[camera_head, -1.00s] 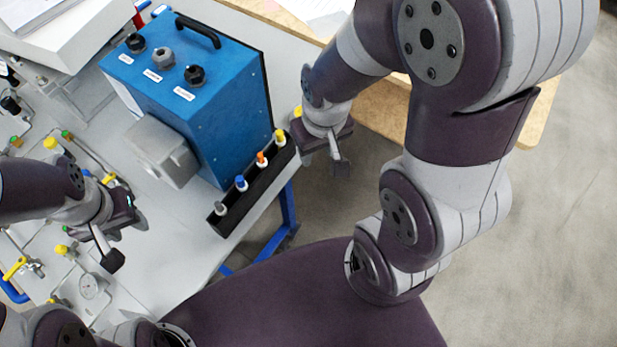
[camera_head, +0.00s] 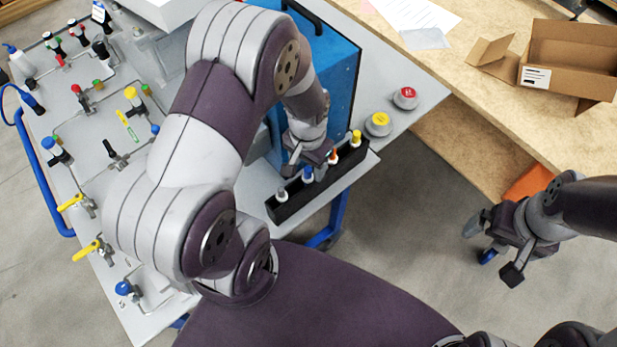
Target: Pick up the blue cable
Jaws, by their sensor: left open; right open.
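The blue cable's end (camera_head: 307,174) is a blue-topped plug with a white collar. It stands in a black rack (camera_head: 322,192) on the front edge of the grey table, between a grey plug (camera_head: 281,194) and an orange plug (camera_head: 333,157). My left gripper (camera_head: 308,164) is open just above the blue plug, with one finger visible to its left. Its wrist hides part of the plug's surroundings, and I cannot tell whether it touches the plug.
A blue box (camera_head: 342,75) stands right behind the rack. A yellow plug (camera_head: 355,138) is at the rack's far end. Yellow and red round buttons (camera_head: 378,124) stand right of it. A wooden table (camera_head: 450,90) holds an open carton (camera_head: 570,60). Valves and pipes fill the left.

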